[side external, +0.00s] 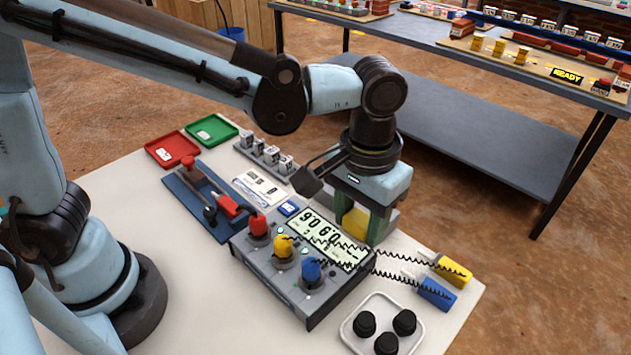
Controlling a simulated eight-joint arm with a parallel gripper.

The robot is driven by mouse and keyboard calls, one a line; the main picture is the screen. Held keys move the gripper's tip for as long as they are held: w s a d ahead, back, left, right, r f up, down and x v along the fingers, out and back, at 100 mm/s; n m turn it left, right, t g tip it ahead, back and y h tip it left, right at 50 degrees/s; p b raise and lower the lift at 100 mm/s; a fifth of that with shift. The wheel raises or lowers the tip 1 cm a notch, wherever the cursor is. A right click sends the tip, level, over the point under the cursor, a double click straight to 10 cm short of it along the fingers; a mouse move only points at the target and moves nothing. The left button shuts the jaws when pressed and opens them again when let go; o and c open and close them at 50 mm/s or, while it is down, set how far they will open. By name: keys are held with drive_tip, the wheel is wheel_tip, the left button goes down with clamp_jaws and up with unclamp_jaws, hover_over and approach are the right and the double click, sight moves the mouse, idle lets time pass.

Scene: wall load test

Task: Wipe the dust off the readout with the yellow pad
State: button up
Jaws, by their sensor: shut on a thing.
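My gripper (362,222) points down at the back edge of the grey instrument box, its green fingers shut on the yellow pad (355,221). The pad is just behind the pale green readout (309,229) on top of the box. I cannot tell whether the pad touches the readout. The readout shows dark digits at its left; coiled black leads cross its right part. Dust on it cannot be made out at this size.
Coiled leads run to yellow (452,270) and blue (437,293) blocks. A white tray (412,348) holds black knobs. A blue tool board (195,205) lies left. The table's front left is clear.

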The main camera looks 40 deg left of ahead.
sight(337, 245)
wheel_tip(337, 245, down, 6)
drive_tip(key=shift+f, duration=0.1)
drive_tip(key=shift+a, duration=0.35)
drive_tip(key=shift+c, duration=0.4)
drive_tip(key=shift+a, duration=1.15)
drive_tip(key=shift+a+f, duration=0.2)
drive_tip(key=shift+a, duration=0.2)
drive_tip(key=shift+r, duration=0.15)
drive_tip(key=shift+d, duration=1.65)
drive_tip(key=r, duration=0.2)
drive_tip(key=shift+d+r, duration=0.25)
drive_tip(key=shift+r, duration=2.85)
